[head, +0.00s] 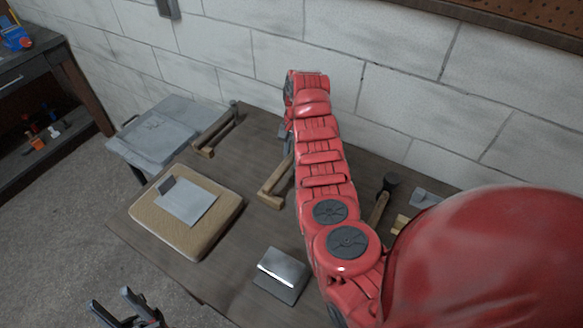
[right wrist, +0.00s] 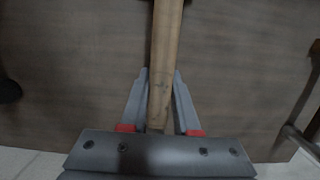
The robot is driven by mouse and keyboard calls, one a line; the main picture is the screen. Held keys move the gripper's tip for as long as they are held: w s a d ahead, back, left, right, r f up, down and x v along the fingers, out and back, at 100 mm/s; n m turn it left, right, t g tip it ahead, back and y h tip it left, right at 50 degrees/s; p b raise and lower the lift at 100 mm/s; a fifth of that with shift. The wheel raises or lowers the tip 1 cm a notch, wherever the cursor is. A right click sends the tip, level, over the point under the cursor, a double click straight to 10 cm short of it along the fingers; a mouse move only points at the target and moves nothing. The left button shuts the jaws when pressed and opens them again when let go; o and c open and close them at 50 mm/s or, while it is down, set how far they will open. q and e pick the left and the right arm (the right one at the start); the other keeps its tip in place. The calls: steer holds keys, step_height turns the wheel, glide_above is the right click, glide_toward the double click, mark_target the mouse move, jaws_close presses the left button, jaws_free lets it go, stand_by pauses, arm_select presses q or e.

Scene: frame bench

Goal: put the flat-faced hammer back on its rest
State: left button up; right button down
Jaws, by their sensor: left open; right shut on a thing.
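My right gripper is hidden behind my red arm in the head view. In the right wrist view my right gripper (right wrist: 160,88) is shut on a wooden hammer handle (right wrist: 165,45), whose head is out of the picture. In the head view a wooden piece (head: 271,197) lies on the bench beside my arm, partly covered by it; I cannot tell whether it is a rest or part of a hammer. Another hammer (head: 378,208) with a dark head lies to the right of the arm. A wooden piece with a dark metal end (head: 220,132) is at the back left. My left gripper (head: 112,302) is open and empty at the lower left.
A tan pad (head: 145,222) with a grey sheet (head: 196,203) on it lies on the bench's left part. A grey case (head: 150,150) is at the back left corner. A shiny metal block (head: 284,268) sits near the front. A block wall (head: 230,50) stands behind the bench.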

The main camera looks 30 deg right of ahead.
step_height(320, 180, down, 3)
steer(key=shift+w+r+p, duration=0.1)
steer(key=shift+r+p, duration=0.1)
steer(key=shift+p, duration=0.65)
steer(key=shift+f, duration=0.4)
steer(key=shift+f, duration=0.25)
steer(key=c, duration=0.6)
jaws_free()
steer(key=shift+r, duration=0.1)
steer(key=shift+c, duration=0.2)
